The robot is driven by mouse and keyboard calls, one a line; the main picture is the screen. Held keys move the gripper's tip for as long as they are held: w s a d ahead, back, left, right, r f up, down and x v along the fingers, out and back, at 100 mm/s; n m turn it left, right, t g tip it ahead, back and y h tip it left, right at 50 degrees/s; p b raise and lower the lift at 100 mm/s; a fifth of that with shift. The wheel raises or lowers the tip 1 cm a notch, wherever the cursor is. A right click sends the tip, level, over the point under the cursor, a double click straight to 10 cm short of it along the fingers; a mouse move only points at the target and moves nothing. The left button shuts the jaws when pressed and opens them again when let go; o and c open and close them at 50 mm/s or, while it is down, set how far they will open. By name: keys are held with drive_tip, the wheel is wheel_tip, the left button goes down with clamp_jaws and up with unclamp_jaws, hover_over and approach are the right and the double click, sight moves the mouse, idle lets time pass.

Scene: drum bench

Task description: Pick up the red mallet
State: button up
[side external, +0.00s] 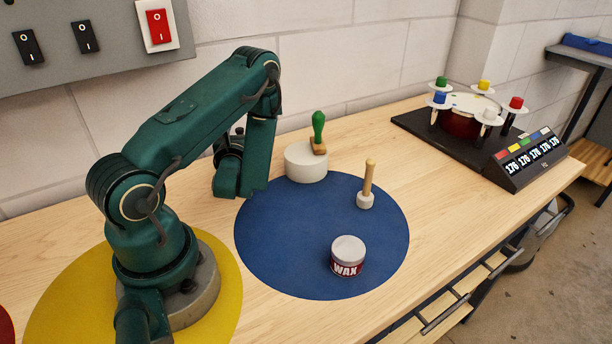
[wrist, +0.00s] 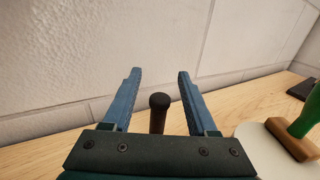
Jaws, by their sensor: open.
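My gripper (wrist: 159,72) is open, its two blue fingers apart in the wrist view. A dark upright handle with a rounded end (wrist: 159,101) shows between the fingers, with no visible contact. Its lower part is hidden by the gripper body, so I cannot tell whether it belongs to the red mallet. No red mallet head is visible in either view. In the side view my arm's end is low over the bench, left of the blue disc, and the fingers cannot be made out. A pale-headed mallet with a wooden handle (side external: 368,180) stands on the blue disc.
A white round block (side external: 303,166) bears a green-handled stamp (side external: 319,131), right of my gripper. A wax tin (side external: 348,256) stands on the blue disc (side external: 285,250). A drum (side external: 459,124) ringed by coloured knobs is at the far right. The wall is close behind.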

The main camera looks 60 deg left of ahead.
clamp_jaws()
idle(1.4)
